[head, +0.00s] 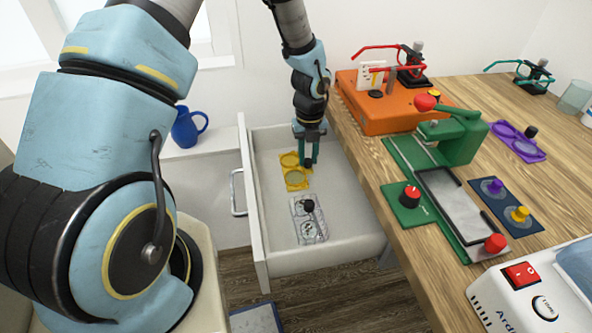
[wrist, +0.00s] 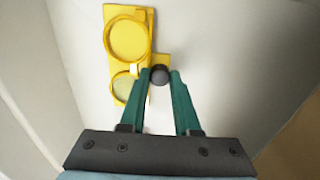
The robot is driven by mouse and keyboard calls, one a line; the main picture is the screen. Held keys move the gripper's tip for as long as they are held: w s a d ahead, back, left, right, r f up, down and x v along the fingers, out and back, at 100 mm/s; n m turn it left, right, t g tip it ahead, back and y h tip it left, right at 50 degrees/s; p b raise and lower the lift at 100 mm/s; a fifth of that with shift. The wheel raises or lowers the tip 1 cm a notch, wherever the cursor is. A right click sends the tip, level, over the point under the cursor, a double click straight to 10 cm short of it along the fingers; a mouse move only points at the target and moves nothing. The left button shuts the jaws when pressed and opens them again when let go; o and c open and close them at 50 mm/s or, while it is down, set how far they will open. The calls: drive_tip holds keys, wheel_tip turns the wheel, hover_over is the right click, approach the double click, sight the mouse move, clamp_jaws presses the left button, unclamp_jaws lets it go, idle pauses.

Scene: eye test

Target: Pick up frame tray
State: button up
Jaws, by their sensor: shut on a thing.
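A yellow tray (head: 296,180) with two round recesses lies in the open drawer (head: 345,222). In the wrist view the yellow tray (wrist: 127,40) shows at the upper left, with a dark round knob (wrist: 160,75) on a tab at its right side. My gripper (head: 308,164) reaches down into the drawer at the tray's right edge. In the wrist view the green fingers of my gripper (wrist: 160,78) are shut on the knob, one on each side. I cannot tell whether the tray is clear of the drawer floor.
A clear tray (head: 309,220) with a black knob lies nearer in the drawer. The wooden table (head: 400,240) at the right holds an orange box (head: 378,115), a green press (head: 455,140), a purple tray (head: 517,142) and a blue tray (head: 505,206). A blue jug (head: 184,128) stands left of the drawer.

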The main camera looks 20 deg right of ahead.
clamp_jaws()
